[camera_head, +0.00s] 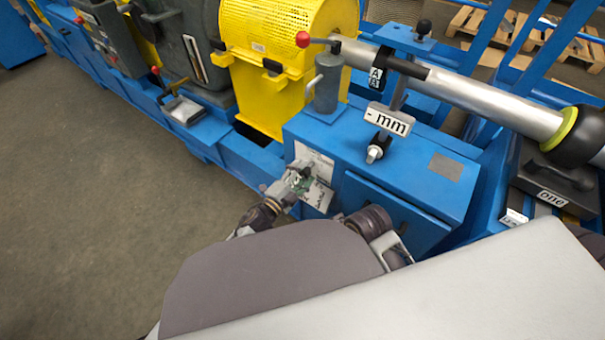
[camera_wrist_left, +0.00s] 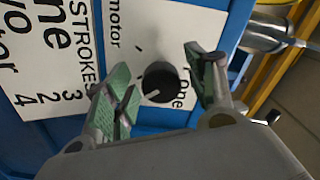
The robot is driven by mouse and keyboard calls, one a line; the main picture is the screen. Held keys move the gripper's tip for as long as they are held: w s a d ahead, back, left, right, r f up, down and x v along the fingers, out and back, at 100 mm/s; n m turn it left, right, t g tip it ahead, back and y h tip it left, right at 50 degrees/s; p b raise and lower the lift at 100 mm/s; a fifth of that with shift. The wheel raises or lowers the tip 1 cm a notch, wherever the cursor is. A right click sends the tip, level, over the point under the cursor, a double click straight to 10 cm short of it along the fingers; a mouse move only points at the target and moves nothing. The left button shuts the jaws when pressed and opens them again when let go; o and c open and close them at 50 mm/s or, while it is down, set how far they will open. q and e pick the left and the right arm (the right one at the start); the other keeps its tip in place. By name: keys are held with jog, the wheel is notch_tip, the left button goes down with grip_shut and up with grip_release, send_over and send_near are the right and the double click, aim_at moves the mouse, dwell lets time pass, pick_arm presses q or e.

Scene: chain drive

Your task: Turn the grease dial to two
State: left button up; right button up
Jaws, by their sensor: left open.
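The round black dial (camera_wrist_left: 160,82) sits on a blue panel with white label plates in the left wrist view. A short pale mark shows near its lower left edge. A label reading "One" stands at its right. My left gripper (camera_wrist_left: 166,84) is open, with one green-padded finger on each side of the dial. I cannot tell whether a finger touches it. In the head view my left gripper (camera_head: 300,182) is at the labelled front of the blue cabinet (camera_head: 365,185) and hides the dial. My right gripper cannot be made out.
A white plate (camera_wrist_left: 50,60) with "STROKES" and the numbers 2, 3 and 4 lies left of the dial. In the head view, a grey cylinder with a red-knobbed lever (camera_head: 325,85) and an "mm" sign (camera_head: 390,119) stand on the cabinet. Open floor (camera_head: 90,200) lies left.

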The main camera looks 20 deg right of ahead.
pick_arm(q)
jog(key=v, duration=1.2)
dwell(0.3)
dwell(0.7)
